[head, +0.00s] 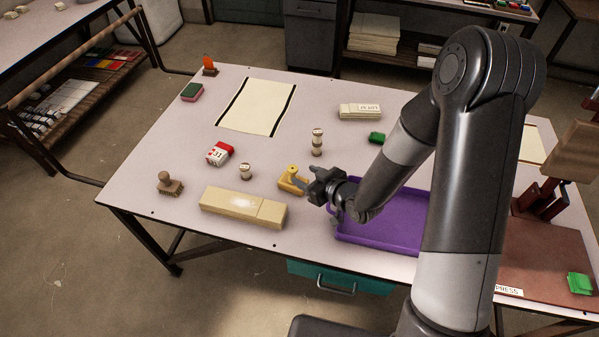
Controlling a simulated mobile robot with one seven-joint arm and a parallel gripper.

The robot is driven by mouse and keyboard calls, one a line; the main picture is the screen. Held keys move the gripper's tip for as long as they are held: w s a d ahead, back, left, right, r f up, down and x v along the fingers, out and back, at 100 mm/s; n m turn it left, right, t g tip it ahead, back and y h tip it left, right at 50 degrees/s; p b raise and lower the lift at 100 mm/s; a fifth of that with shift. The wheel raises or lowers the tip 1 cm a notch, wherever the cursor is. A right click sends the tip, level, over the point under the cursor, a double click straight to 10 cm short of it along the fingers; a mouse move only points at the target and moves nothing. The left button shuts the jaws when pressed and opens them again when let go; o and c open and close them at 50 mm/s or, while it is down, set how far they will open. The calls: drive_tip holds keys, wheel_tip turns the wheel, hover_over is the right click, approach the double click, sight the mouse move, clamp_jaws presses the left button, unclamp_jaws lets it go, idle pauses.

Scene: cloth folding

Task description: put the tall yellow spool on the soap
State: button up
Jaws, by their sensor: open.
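A tall, pale spool-like thing (317,142) with dark bands stands upright near the table's middle; it looks more cream than yellow. A small green block (376,138), possibly the soap, lies right of the tall spool, beside my arm. No label shows on it.
A purple tray (385,239) lies partly behind my arm. A long tan box (243,207), a shorter pale spool (246,171), a brush (169,184) and a red-and-white box (220,153) are at left. A pale box (360,111) lies behind.

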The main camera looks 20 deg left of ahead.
drive_tip(key=d+r+m+t+h, duration=0.1)
drive_tip(key=d+r+m+h, duration=0.4)
drive_tip(key=d+r+h, duration=1)
drive_tip(key=s+d+r+m+g+y, duration=0.1)
drive_tip(key=s+d+r+m+y, duration=0.1)
drive_tip(key=s+d+r, duration=0.4)
drive_tip(key=s+d+r+m+g+y, duration=0.1)
drive_tip(key=s+d+r+m, duration=0.3)
drive_tip(key=s, duration=0.9)
wheel_tip(320, 180, up, 3)
drive_tip(key=shift+s+d+r+g+y, duration=0.2)
drive_tip(key=shift+s+d+g+y, duration=0.25)
drive_tip(key=shift+d, duration=0.8)
